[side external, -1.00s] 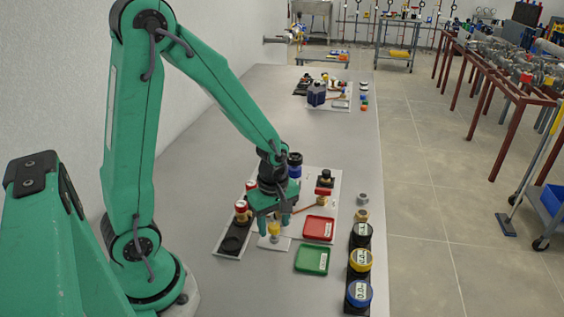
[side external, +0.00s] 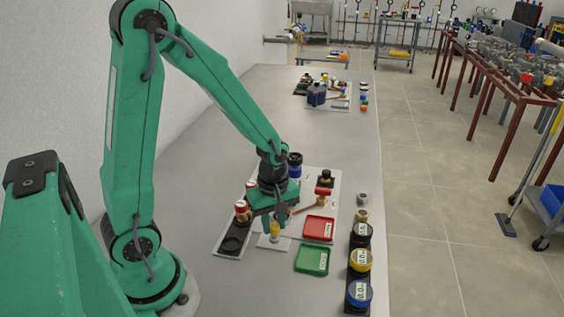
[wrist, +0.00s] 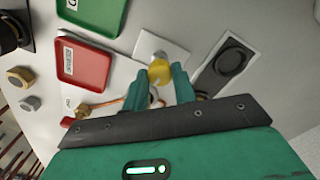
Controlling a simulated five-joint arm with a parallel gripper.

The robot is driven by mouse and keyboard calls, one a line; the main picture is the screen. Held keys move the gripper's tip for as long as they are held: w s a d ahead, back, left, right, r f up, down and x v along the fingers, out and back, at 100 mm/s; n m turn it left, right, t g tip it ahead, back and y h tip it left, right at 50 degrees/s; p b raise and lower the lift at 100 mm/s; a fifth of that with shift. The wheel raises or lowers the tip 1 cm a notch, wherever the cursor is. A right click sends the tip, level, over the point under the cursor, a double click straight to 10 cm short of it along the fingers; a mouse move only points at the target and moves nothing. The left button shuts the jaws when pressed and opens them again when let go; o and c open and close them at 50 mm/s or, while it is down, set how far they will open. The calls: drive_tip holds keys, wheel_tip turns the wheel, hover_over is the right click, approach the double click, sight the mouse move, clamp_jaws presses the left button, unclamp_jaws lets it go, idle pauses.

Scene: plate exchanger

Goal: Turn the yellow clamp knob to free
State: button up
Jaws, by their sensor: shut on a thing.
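The yellow clamp knob (side external: 275,230) stands upright on a small white base plate (side external: 265,243) on the bench. In the wrist view the knob (wrist: 159,71) sits between my two green fingertips, with its top in sight. My gripper (side external: 274,222) points down over the knob and is shut on it; the fingers hide the knob's sides. In the wrist view my gripper (wrist: 161,82) has one finger on each side of the knob. I cannot tell the knob's exact angle from any mark on it.
A red tray (side external: 318,229) and a green tray (side external: 312,260) lie right of the knob. Red-capped fittings (side external: 242,212) and a black round recess (side external: 232,242) are close on the left.

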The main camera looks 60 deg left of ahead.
sight(274, 225)
drive_tip(key=m, duration=0.3)
drive_tip(key=shift+m, duration=0.4)
drive_tip(key=m, duration=0.4)
drive_tip(key=shift+m, duration=0.3)
drive_tip(key=m, duration=0.4)
drive_tip(key=shift+m, duration=0.3)
drive_tip(key=m, duration=0.3)
drive_tip(key=shift+m, duration=0.4)
drive_tip(key=o, duration=1)
drive_tip(key=shift+r, duration=0.15)
drive_tip(key=shift+r, duration=3.8)
